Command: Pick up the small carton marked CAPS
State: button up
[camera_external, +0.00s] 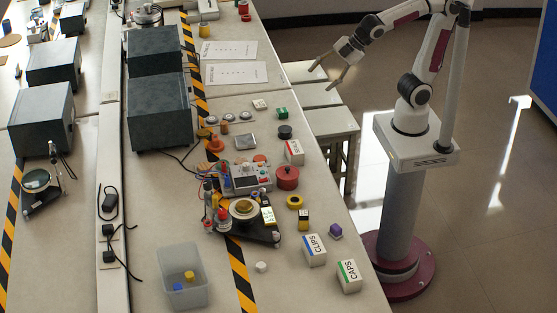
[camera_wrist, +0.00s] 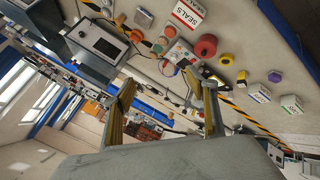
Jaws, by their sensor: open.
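The CAPS carton (camera_external: 348,276) is a small white box with a green stripe and dark lettering. It stands near the front right edge of the bench in the external view. In the wrist view a white carton with a green mark (camera_wrist: 291,104) sits at the far right and looks like the same one. My gripper (camera_external: 330,74) is open and empty, high beside the bench's right edge, far behind the CAPS carton. In the wrist view my gripper's two fingers (camera_wrist: 163,100) are spread apart with nothing between them.
The CLIPS carton (camera_external: 314,250) stands just left of the CAPS carton, and the SEALS carton (camera_external: 293,152) is farther back. A purple block (camera_external: 335,230), yellow ring (camera_external: 294,201) and red round pot (camera_external: 287,178) are nearby. A clear bin (camera_external: 181,278) holds small blocks.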

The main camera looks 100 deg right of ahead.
jog(key=w+a+f+n+t+y, duration=0.1)
jog(key=w+a+n+t+y, duration=0.3)
jog(key=w+a+n, duration=1.6)
jog(key=a+f+n+g+y, duration=0.25)
jog(key=a+f+n, duration=0.25)
jog(key=a, duration=0.4)
jog(key=a+f+n+g+y, duration=0.1)
jog(key=a+f+n+y, duration=0.3)
jog(key=a, duration=0.5)
jog(key=a+f+n+g+y, duration=0.2)
jog(key=a+f+n, duration=0.35)
jog(key=a, duration=0.35)
jog(key=s+a+f+n+g, duration=0.1)
jog(key=s+a+f+n, duration=0.1)
jog(key=s+a+f+n+g, duration=0.1)
jog(key=a+f+n, duration=0.1)
jog(key=a, duration=0.1)
jog(key=s+a+f+n+g+y, duration=0.1)
jog(key=s+a+f+n+g, duration=0.1)
jog(key=a+f, duration=0.1)
jog(key=shift+s, duration=0.3)
jog(key=s+a+f+n+g, duration=0.1)
jog(key=s+f, duration=0.1)
jog(key=s+a+f+n+g, duration=0.1)
jog(key=s+n, duration=0.1)
jog(key=s+a+f+n+g, duration=0.1)
jog(key=s+a+f+n, duration=0.1)
jog(key=shift+s+f+y, duration=0.15)
jog(key=shift+f+y, duration=0.2)
